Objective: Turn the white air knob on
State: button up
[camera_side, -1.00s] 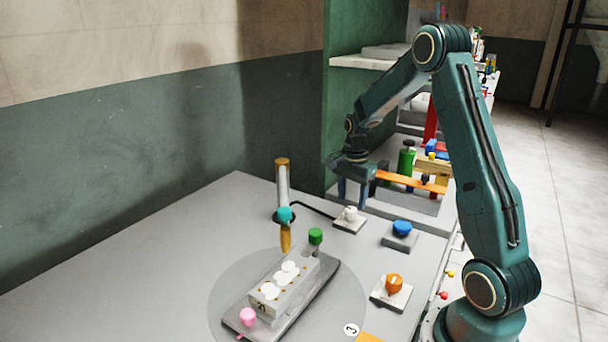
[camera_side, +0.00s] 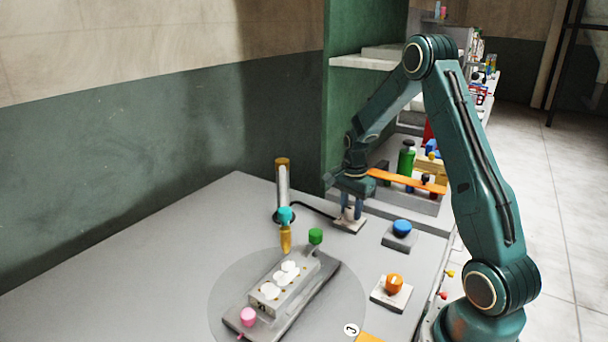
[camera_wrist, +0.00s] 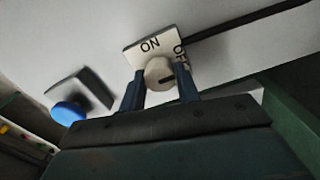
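The white air knob (camera_wrist: 158,72) sits on a pale square plate (camera_wrist: 142,50) marked ON and, partly hidden, OFF. A dark mark on the knob's face points towards the OFF side. My gripper (camera_wrist: 160,82) is down at the knob, one dark finger on each side of it. In the wrist view the fingertips are close to the knob's sides; whether both touch is unclear. In the side view my gripper (camera_side: 352,212) stands over the plate (camera_side: 350,225) and its fingers hide most of the knob.
A blue knob (camera_side: 402,228) on its own plate is to the right, with an orange knob (camera_side: 394,283) nearer. An orange bar (camera_side: 405,181) lies behind.

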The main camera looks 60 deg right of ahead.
aim_at(351, 209)
jog(key=shift+n, duration=0.3)
jog(key=n, duration=0.8)
jog(key=shift+n, duration=0.3)
jog(key=n, duration=0.4)
jog(key=shift+n, duration=0.3)
jog(key=n, duration=0.4)
dwell(0.3)
jog(key=o, duration=1)
jog(key=shift+r, duration=0.15)
notch_tip(351, 209, up, 14)
jog(key=shift+f, duration=0.15)
